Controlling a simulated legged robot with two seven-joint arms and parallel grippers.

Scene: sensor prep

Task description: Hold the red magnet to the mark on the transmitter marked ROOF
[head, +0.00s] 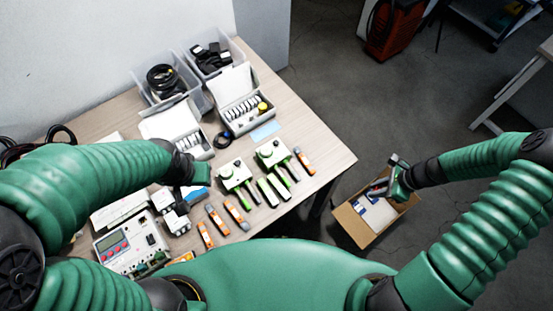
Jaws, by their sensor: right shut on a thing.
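My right gripper (380,186) is off the table's right side, over an open cardboard box. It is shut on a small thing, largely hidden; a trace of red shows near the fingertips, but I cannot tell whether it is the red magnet. My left gripper (192,178) is over the table, left of the units; its fingers are not clear.
The wooden table (325,150) also holds orange-and-grey tools (237,215), a grey meter (130,245), open white cases (243,115) and clear bins (215,60). The cardboard box (352,223) stands below the table's right edge.

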